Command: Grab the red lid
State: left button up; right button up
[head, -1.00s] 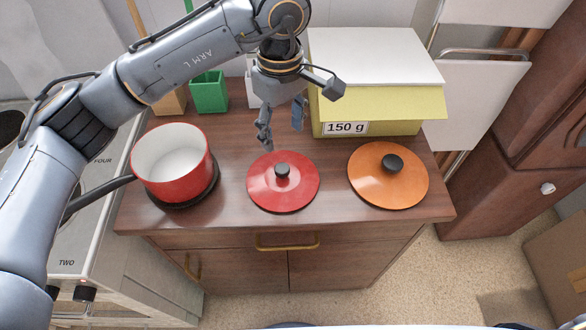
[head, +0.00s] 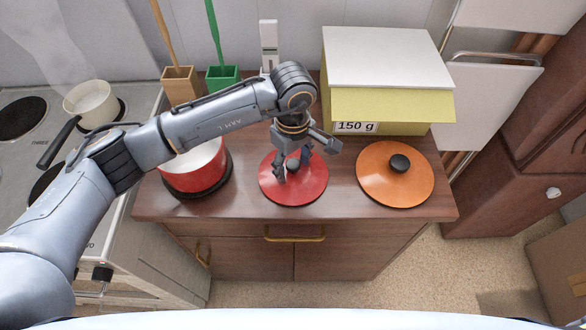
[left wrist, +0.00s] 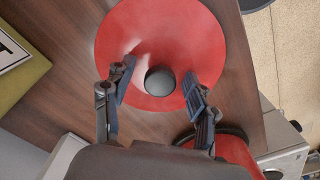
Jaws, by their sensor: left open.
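The red lid (head: 305,188) lies flat on the wooden dresser top, between the red pot and the orange lid. Its round black knob (head: 293,165) stands at its middle. My left gripper (head: 291,174) is over the lid with its fingers pointing down around the knob. In the left wrist view the red lid (left wrist: 205,45) fills the upper middle. There the black knob (left wrist: 160,81) sits between the tips of my open left gripper (left wrist: 158,84), with gaps on both sides. My right gripper is in neither view.
The red pot (head: 195,178) stands on a black round base to the left, partly behind my left arm. The orange lid (head: 385,185) lies to the right. A yellow box (head: 400,105) with a white top stands behind. A stove (head: 25,155) is at the left.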

pick_arm(q)
jog(key=shift+c, duration=0.2)
grip_shut()
jog(key=shift+r, duration=0.1)
